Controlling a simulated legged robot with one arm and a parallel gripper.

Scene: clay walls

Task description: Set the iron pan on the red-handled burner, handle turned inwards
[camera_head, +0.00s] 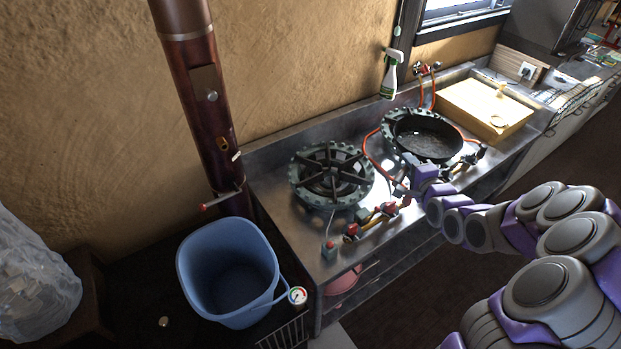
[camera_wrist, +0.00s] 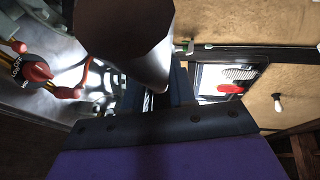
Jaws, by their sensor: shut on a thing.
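The black iron pan (camera_head: 427,142) sits at the right-hand burner (camera_head: 388,128), on or just over it; I cannot tell which. The left burner (camera_head: 331,174) is bare, with red-handled valves (camera_head: 382,210) at its front edge. My gripper (camera_head: 411,181) is at the pan's near-left side, shut on the pan's handle, which it mostly hides. In the wrist view, a dark shape (camera_wrist: 125,35), apparently the handle, fills the upper middle above the gripper. Red valve handles (camera_wrist: 38,71) show at left there.
A yellow wooden box (camera_head: 487,106) stands right of the burners, with a spray bottle (camera_head: 389,75) behind. A dark pipe (camera_head: 197,95) rises left of the steel counter. A blue bucket (camera_head: 228,270) stands in front of the pipe. An orange hose (camera_head: 370,150) runs between the burners.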

